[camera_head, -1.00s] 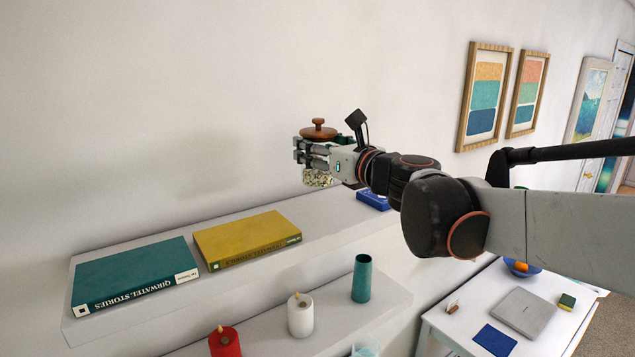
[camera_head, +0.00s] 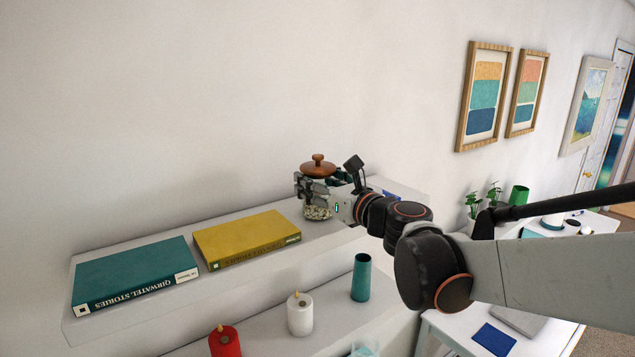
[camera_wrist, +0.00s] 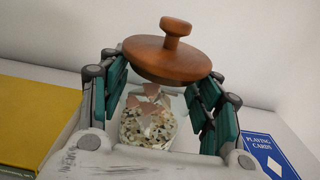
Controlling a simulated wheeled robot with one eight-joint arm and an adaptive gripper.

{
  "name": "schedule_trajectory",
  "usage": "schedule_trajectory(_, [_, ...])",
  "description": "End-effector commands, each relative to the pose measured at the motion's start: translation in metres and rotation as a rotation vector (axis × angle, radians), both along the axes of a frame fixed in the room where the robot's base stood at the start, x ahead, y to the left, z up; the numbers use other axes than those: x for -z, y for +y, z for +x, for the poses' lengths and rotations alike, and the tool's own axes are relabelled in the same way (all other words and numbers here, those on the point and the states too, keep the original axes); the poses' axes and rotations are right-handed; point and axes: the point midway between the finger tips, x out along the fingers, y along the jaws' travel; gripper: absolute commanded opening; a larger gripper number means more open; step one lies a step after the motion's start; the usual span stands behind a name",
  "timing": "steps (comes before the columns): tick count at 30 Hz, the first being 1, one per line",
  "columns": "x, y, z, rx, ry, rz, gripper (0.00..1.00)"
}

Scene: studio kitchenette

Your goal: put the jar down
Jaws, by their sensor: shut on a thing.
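The jar (camera_head: 317,211) is clear, with a speckled filling and a round brown wooden lid (camera_head: 318,167) with a knob. It is upright at the upper white shelf (camera_head: 352,230), right of the yellow book. I cannot tell whether its base touches the shelf. My gripper (camera_head: 316,188) is shut around the jar's sides just below the lid and hides part of its body. In the wrist view the jar (camera_wrist: 148,126) stands between the teal-padded fingers (camera_wrist: 160,100), with the lid above them.
A yellow book (camera_head: 245,238) and a teal book (camera_head: 135,275) lie left on the shelf. A blue playing-card box (camera_wrist: 268,155) lies close on the jar's right. A lower shelf holds a teal vase (camera_head: 361,278), a white candle (camera_head: 300,314) and a red candle (camera_head: 224,342).

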Motion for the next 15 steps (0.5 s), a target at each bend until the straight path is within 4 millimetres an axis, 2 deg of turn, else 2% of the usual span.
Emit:
schedule_trajectory(2, [0.0028, 0.0, 0.0002, 0.0, 0.0, 0.0, 0.17])
schedule_trajectory(3, [0.0025, 0.0, 0.0002, 0.0, 0.0, 0.0, 0.65])
schedule_trajectory(5, [0.0021, 0.0, 0.0002, 0.0, 0.0, 0.0, 0.78])
schedule_trajectory(15, [0.0017, 0.0, 0.0001, 0.0, 0.0, 0.0, 0.78])
